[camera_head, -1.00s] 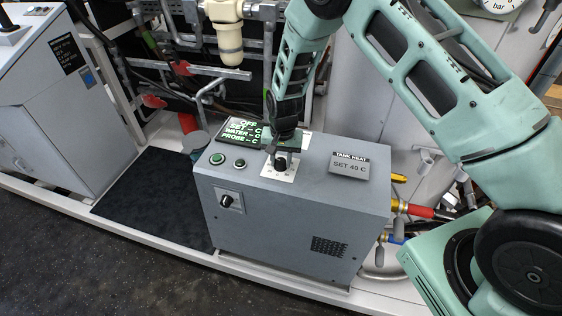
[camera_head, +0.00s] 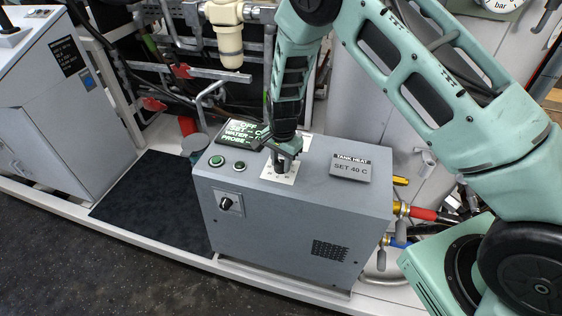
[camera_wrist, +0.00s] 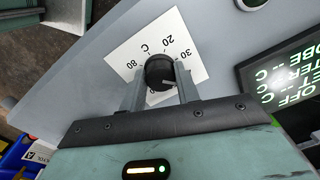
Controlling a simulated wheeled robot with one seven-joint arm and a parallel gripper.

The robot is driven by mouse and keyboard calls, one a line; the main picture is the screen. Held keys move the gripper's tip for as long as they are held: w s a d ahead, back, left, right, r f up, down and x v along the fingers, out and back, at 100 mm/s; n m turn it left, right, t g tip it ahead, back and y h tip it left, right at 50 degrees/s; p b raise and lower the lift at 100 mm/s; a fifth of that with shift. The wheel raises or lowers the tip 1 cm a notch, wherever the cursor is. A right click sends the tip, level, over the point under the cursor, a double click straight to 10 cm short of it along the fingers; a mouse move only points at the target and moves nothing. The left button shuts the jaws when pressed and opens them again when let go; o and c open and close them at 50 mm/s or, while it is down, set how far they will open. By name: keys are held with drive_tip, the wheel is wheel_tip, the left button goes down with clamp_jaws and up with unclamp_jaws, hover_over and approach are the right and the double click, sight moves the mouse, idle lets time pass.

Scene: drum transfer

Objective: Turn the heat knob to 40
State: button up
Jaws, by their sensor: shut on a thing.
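The heat knob (camera_wrist: 159,72) is a round black knob on a white dial plate (camera_wrist: 122,50) on top of the grey control box (camera_head: 285,215). My gripper (camera_wrist: 160,84) is shut on the knob, one finger on each side, in the wrist view. The numbers 80, 20 and 30 and a C show around it; other marks are hidden by the fingers. Where the knob points is unclear. In the head view my gripper (camera_head: 283,160) covers the knob. A dark display (camera_head: 238,132) beside it reads OFF in the wrist view, with dashes on its other lines.
A sign (camera_head: 350,168) on the box reads TANK HEAT, SET 40 C. Two green buttons (camera_head: 228,163) sit left of the dial, and a black rotary switch (camera_head: 229,204) is on the box front. Pipes and a pale filter (camera_head: 228,40) stand behind.

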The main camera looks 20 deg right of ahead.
drive_tip(key=o, duration=1)
drive_tip(key=shift+c, duration=0.2)
wheel_tip(320, 180, up, 18)
drive_tip(key=b, duration=0.3)
drive_tip(key=shift+s+d+f, duration=0.15)
drive_tip(key=shift+s+f, duration=0.1)
